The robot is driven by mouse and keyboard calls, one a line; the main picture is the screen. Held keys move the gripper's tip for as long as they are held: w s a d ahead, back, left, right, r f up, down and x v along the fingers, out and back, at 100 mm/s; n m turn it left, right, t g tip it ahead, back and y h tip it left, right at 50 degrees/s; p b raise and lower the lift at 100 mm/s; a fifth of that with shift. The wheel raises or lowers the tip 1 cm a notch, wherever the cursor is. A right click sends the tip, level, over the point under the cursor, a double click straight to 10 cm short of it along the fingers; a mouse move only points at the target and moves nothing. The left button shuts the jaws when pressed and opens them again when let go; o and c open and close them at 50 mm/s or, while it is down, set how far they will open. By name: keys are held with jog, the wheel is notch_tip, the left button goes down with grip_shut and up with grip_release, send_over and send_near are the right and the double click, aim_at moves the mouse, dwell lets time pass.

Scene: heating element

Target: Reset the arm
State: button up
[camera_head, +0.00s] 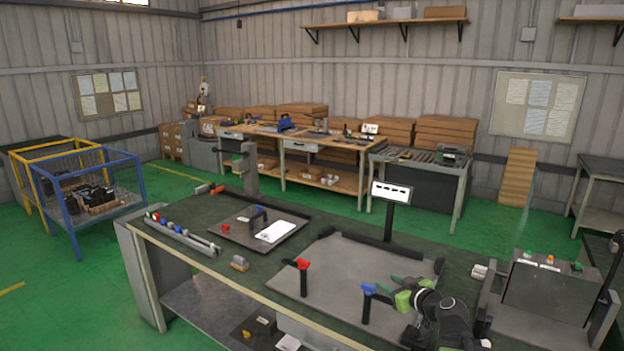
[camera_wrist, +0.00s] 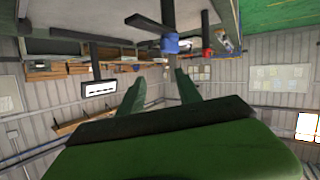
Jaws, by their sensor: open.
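My gripper (camera_head: 376,286) has green fingers and is over the right part of the workbench, just right of a blue-topped black post (camera_head: 367,303). In the wrist view the two green fingers of my gripper (camera_wrist: 160,88) are spread with nothing between them. There the picture is upside down, and the blue-topped post (camera_wrist: 170,44) hangs beyond the fingertips, apart from them as far as I can tell. A red-topped post (camera_head: 303,277) stands further left and also shows in the wrist view (camera_wrist: 207,50). My dark arm is behind the gripper at the bench's front right.
A grey plate (camera_head: 345,262) lies under the posts. A small white display (camera_head: 391,192) stands on a dark stand at the plate's back edge. A grey box with coloured buttons (camera_head: 548,290) is to the right. A tray (camera_head: 258,228) with a white sheet lies left.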

jog(key=s+a+f+n+g+y+b, duration=0.1)
jog(key=s+a+f+g, duration=0.2)
jog(key=a+f, duration=0.4)
jog(key=s+a+f+n+g+b, duration=0.1)
jog(key=s+a+f+g, duration=0.3)
jog(key=a, duration=0.5)
jog(key=s+d+f+m+g+h, duration=0.6)
jog(key=s+d+f+m, duration=0.1)
jog(key=s, duration=0.4)
jog(key=shift+s+d+f+m, duration=0.2)
jog(key=shift+d+f+m, duration=0.05)
jog(key=shift+f+m, duration=0.25)
